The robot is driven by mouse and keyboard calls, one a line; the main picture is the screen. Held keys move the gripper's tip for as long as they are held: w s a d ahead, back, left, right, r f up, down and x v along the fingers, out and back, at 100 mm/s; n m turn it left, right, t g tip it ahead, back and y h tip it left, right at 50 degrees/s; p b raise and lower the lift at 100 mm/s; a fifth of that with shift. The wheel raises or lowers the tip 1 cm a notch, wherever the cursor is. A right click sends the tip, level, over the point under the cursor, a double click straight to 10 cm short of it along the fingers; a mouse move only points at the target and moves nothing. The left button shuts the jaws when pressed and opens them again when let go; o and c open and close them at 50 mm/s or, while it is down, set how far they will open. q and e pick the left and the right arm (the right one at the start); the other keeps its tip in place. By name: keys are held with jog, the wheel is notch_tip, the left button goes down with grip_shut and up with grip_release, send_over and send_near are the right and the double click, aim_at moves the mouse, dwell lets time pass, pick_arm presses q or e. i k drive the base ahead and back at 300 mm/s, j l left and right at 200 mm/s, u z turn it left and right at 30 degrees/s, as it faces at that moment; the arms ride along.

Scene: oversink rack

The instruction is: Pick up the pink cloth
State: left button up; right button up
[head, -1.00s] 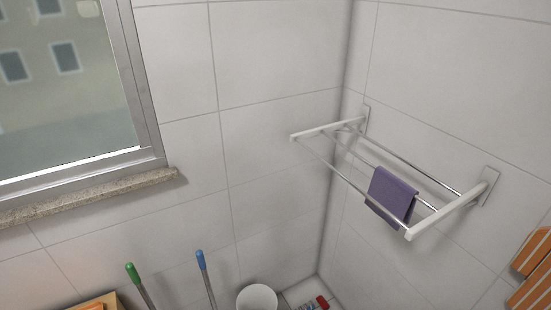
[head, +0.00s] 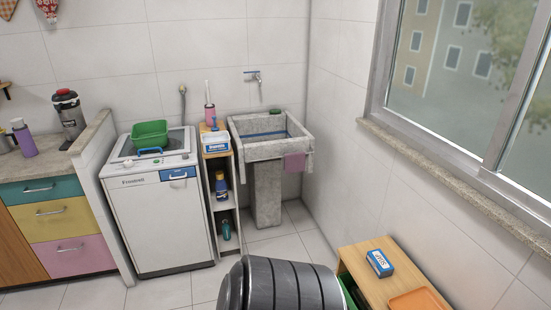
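A small pink cloth (head: 294,162) hangs over the front right edge of the grey stone sink (head: 262,150) in the far corner of the head view. Its lower part drapes down the outside of the basin, and the rest is hard to make out at this distance. Neither of my grippers shows in the head view.
A wooden shelf (head: 362,252) with a blue soap box (head: 379,262) is at the lower right. A washing machine (head: 160,225) and narrow shelf (head: 212,203) stand left of the sink. Tiled floor is open before it.

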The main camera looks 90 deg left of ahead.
aim_at(294, 162)
jog(key=u, duration=2.65)
jog(key=i+j, duration=0.2)
jog(key=i, duration=0.15)
jog(key=i+j, duration=0.25)
jog(key=i, duration=0.1)
